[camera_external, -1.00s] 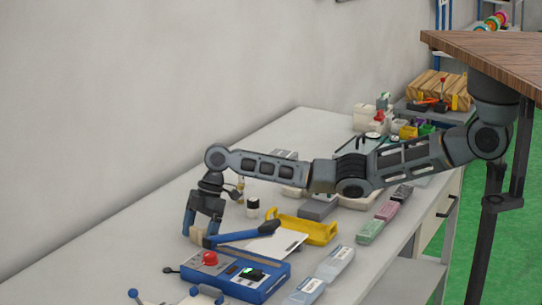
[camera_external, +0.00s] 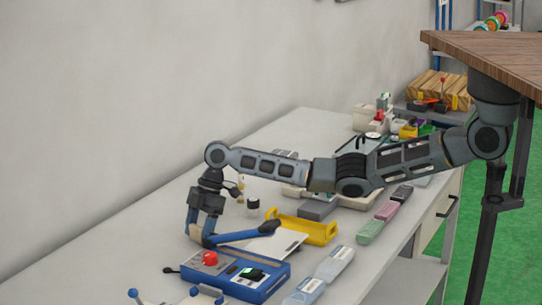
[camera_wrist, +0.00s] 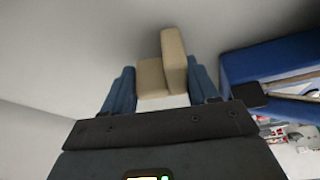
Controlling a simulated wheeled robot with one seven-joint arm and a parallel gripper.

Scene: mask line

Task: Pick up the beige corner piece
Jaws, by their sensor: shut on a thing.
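The beige corner piece (camera_wrist: 174,62) is an L-shaped block with two joined faces. In the wrist view it sits between the two blue fingers of my gripper (camera_wrist: 160,90). In the external view my gripper (camera_external: 199,237) points down at the bench, left of the blue box, and is shut on the corner piece (camera_external: 195,233). There the fingers hide most of the piece. I cannot tell whether it still touches the bench.
A blue box (camera_external: 262,286) with a red button (camera_external: 210,258) stands close in front. A blue-handled tool (camera_external: 245,235) lies right beside my gripper, with a white sheet (camera_external: 290,241) and yellow holder (camera_external: 318,233) beyond. The bench left of my gripper is clear.

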